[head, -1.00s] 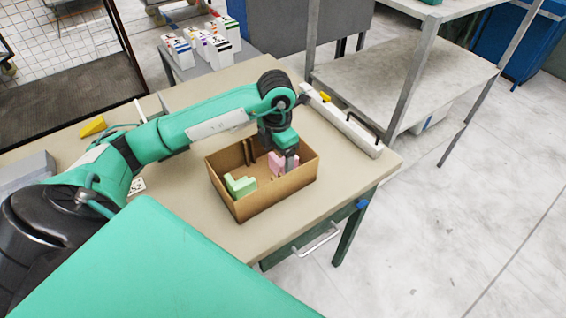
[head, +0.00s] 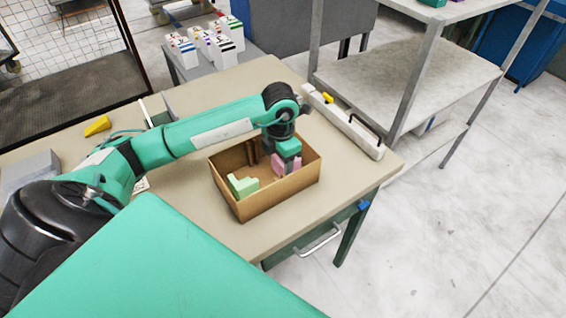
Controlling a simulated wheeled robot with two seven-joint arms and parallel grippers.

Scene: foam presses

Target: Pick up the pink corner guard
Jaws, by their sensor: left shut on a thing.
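The pink corner guard (head: 277,166) is inside an open cardboard box (head: 267,201) on the table, toward the box's right side. My left gripper (head: 288,167) reaches down into the box from above and is shut on the pink corner guard. The gripper partly hides the guard, and its fingertips are hard to make out. A light green corner guard (head: 243,186) lies in the front left part of the same box. Dark brown pieces (head: 252,152) stand at the box's back wall. My right gripper is not in view.
The box walls surround the gripper closely. A long white bar-shaped device (head: 345,126) lies along the table's (head: 190,222) right edge. A yellow wedge (head: 97,125) lies at the left. A grey shelf (head: 400,85) stands behind. The table right of the box is clear.

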